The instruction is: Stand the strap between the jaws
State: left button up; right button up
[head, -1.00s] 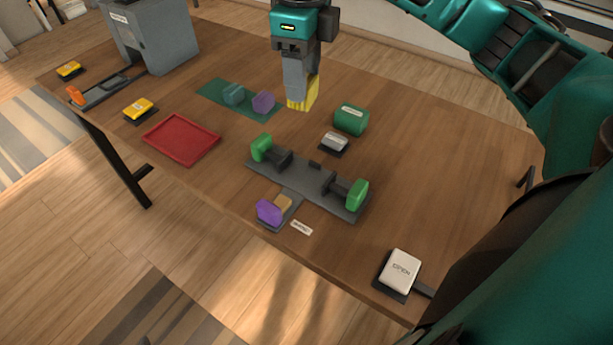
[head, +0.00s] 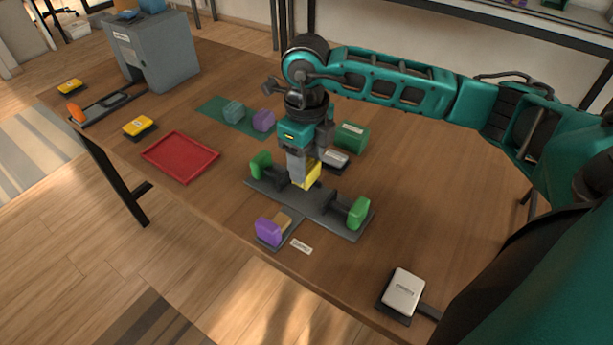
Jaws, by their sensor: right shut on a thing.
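My right gripper (head: 303,180) points down over the dark grey fixture and is shut on a yellow strap (head: 312,174). The strap shows as a short yellow piece at the fingers; the fingers hide part of it. The fixture (head: 327,217) has two green-ended jaws, one at the left (head: 261,164) and one at the right (head: 358,212). The strap is between the two jaws in the picture, nearer the left one. I cannot tell if it touches the fixture. My left gripper is not in view.
A purple block (head: 269,231) sits at the fixture's front. A red tray (head: 181,157) lies to the left. A green block (head: 351,137) and a grey-white pad (head: 335,159) stand behind the gripper. A white box (head: 403,290) is at the front right.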

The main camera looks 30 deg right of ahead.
aim_at(307, 178)
jog(key=shift+f, duration=2.35)
jog(key=shift+f+b, duration=0.2)
jog(key=shift+b, duration=0.1)
jog(key=o, duration=1.1)
jog(key=shift+o, duration=0.2)
jog(key=shift+r, duration=0.15)
notch_tip(307, 178, up, 12)
jog(key=shift+r+p, duration=0.1)
jog(key=shift+p, duration=0.3)
